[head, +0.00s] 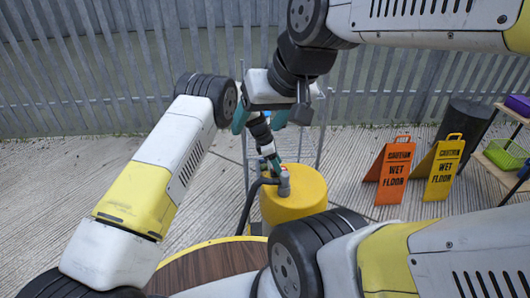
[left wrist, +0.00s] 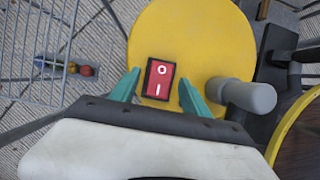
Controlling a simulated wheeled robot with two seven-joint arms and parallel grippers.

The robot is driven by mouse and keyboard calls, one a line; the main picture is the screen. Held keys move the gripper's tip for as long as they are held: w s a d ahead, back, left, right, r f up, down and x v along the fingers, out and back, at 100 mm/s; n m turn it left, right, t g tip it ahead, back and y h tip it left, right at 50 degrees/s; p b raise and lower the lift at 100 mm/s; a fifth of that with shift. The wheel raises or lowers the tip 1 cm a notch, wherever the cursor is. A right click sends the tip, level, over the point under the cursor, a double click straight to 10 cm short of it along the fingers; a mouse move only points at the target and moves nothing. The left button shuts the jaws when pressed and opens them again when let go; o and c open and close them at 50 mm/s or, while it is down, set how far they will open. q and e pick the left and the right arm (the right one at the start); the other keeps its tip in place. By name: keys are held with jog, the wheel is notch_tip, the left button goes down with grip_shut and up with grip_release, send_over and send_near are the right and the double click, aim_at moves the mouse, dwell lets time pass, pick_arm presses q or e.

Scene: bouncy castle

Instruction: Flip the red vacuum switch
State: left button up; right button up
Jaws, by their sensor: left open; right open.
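The red vacuum switch (left wrist: 158,79), marked with a circle and a bar, sits on the yellow vacuum lid (left wrist: 205,40) in the left wrist view. My left gripper (left wrist: 159,92) is open, with one teal finger on each side of the switch; I cannot tell whether they touch it. In the head view the yellow vacuum (head: 297,203) stands at centre, and my left gripper (head: 272,161) is over its top left, so the switch is not clear there. My right gripper (head: 259,119) is open and empty, higher up, above the left one.
A grey pipe stub (left wrist: 250,95) rises from the lid, with a black hose (head: 248,208) beside the vacuum. A wire rack (head: 322,130) stands behind. Orange (head: 391,175) and yellow (head: 440,170) wet-floor signs stand right. A round wooden surface (head: 215,266) is in front.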

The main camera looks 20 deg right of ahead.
pick_arm(q)
jog(key=shift+d+f, duration=0.15)
jog(key=shift+f, duration=0.2)
grip_shut()
jog(key=shift+a+f+h, duration=0.15)
jog(key=shift+a+h, duration=0.3)
jog(key=shift+h, duration=0.35)
jog(key=shift+a+f+g+h, duration=0.15)
jog(key=shift+g+h, duration=0.45)
jog(key=shift+h, duration=0.9)
grip_release()
jog(key=shift+w, duration=0.1)
